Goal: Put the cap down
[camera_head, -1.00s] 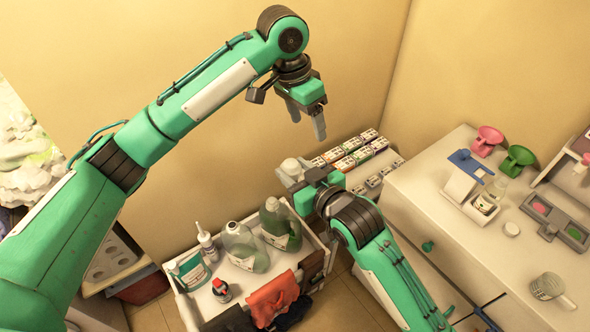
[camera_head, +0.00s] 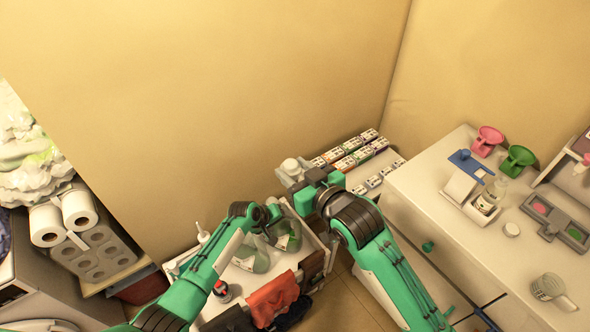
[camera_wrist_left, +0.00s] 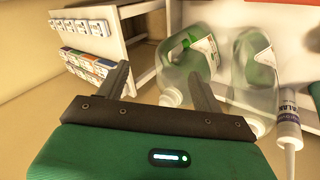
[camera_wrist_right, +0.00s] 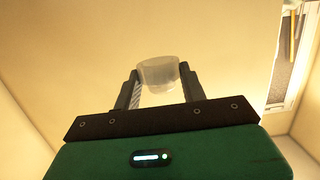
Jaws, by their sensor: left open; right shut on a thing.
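The cap (camera_wrist_right: 158,73) is a small, translucent whitish cup held between the fingertips of my right gripper (camera_wrist_right: 160,84). In the head view the cap (camera_head: 290,166) shows pale at the tip of my right gripper (camera_head: 299,179), above the trolley and near the wall. My left gripper is open and empty in the left wrist view (camera_wrist_left: 160,78). In the head view it (camera_head: 268,222) is over the trolley by two translucent jugs with green liquid (camera_head: 252,259). Those jugs also show in the left wrist view (camera_wrist_left: 187,62), past the fingers.
The white trolley (camera_head: 322,245) holds the jugs, a white nozzle bottle (camera_head: 203,235), a red-and-black item (camera_head: 222,290) and red cloth (camera_head: 272,298). Small labelled boxes (camera_head: 345,164) stand behind. The white counter (camera_head: 455,225) at right carries scoops and a cup, with bare room between.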

